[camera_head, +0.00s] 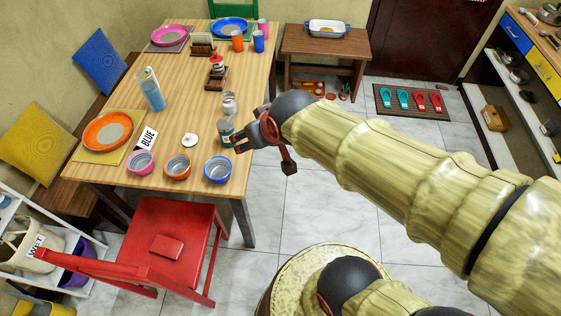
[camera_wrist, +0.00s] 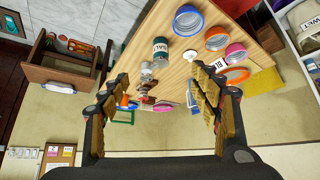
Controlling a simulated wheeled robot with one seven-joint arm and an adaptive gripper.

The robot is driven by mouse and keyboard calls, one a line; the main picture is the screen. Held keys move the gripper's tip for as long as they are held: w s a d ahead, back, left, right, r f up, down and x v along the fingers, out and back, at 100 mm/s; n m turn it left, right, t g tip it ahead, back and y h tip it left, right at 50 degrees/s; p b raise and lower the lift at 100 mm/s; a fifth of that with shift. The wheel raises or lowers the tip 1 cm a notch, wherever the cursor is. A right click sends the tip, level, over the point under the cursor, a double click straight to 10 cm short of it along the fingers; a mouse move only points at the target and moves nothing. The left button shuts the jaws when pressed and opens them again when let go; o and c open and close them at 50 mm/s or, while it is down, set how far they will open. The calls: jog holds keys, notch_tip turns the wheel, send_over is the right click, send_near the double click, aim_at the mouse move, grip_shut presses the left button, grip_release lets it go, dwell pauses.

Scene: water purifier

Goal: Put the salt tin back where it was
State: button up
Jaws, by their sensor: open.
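The salt tin (camera_head: 226,134), dark green with a white label, stands on the wooden table (camera_head: 180,95) near its right edge. In the wrist view the tin (camera_wrist: 160,49) shows its SALT label upside down, ahead of my fingertips. My gripper (camera_head: 246,137) is at the table's right edge, just right of the tin. In the wrist view my gripper (camera_wrist: 163,88) is open, its fingers wide apart with nothing held between them. I cannot tell how far the tin is from the fingertips.
A clear glass jar (camera_head: 229,104) stands just behind the tin, and a round white item (camera_head: 190,140) lies left of it. A blue bowl (camera_head: 217,169) and an orange bowl (camera_head: 177,166) are near the front edge. A wooden caddy (camera_head: 216,78) stands farther back.

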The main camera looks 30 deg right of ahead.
jog(key=s+r+g, duration=0.2)
jog(key=s+r, duration=0.1)
jog(key=s, duration=0.9)
